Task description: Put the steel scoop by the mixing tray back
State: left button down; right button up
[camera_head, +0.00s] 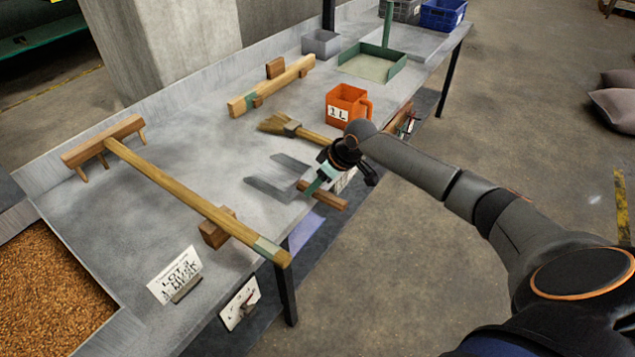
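The steel scoop (278,178) lies on or just above the grey metal bench near its front edge. Its short wooden handle (332,200) points right, out over the edge. My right gripper (316,184) reaches in from the right and is at the handle, its teal fingertips overlapping it. The view does not show clearly whether the fingers are closed on the handle. A metal tray full of brown grain (118,335) is at the lower left, with a lot card (174,275) beside it. My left gripper is out of view.
A wooden rake (180,195) lies across the bench left of the scoop. A brush (278,124) and an orange one-litre jug (346,101) are behind the scoop. A wooden bar (272,87) and a green-edged pan (370,66) lie further back. Bare bench shows left of the scoop.

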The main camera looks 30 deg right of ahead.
jog(key=shift+o, duration=1.2)
jog(key=shift+f, duration=0.1)
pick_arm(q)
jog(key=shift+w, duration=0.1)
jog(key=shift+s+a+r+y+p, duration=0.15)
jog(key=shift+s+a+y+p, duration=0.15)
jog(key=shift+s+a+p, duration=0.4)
pick_arm(e)
jog(key=v, duration=1.2)
jog(key=shift+r, duration=0.3)
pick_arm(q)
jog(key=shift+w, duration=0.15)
pick_arm(e)
jog(key=shift+s+f, duration=0.1)
jog(key=shift+s, duration=0.05)
